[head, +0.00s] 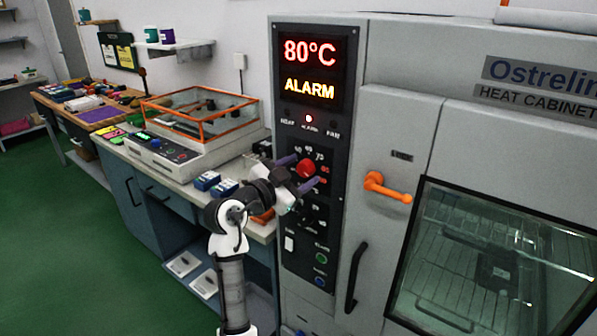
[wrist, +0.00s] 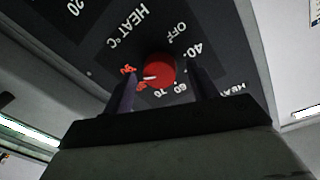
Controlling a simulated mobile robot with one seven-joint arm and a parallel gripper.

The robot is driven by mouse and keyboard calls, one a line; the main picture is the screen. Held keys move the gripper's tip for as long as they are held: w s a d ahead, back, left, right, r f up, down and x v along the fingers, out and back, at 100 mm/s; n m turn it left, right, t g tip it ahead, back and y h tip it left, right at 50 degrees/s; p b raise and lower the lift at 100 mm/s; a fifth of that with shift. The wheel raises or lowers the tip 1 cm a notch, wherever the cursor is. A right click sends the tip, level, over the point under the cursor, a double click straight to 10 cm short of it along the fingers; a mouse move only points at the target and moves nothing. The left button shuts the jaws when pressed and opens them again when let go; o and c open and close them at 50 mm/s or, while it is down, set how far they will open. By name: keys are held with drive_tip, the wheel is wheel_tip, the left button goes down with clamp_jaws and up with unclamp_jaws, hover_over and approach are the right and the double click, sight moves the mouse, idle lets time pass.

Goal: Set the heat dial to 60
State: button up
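The heat dial (head: 306,168) is a round red knob on the heat cabinet's dark control panel (head: 301,226). In the wrist view the dial (wrist: 162,66) has a white pointer at its lower left, towards the red numbers; the 60 mark (wrist: 181,87) is at its lower right. The display (head: 309,68) reads 80°C and ALARM. My gripper (head: 307,170) is in front of the dial. In the wrist view its dark fingers (wrist: 161,73) stand on either side of the dial, with a visible gap on each side. Whether the tips reach alongside the knob is hard to tell.
An orange door handle (head: 387,189) sticks out to the right of the panel. Below the dial are smaller controls, including a green button (head: 321,258) and a blue button (head: 320,282). A bench with blue boxes (head: 207,180) and an orange-framed clear case (head: 199,108) stands left.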

drive_tip(key=c, duration=1)
drive_tip(key=shift+o, duration=0.2)
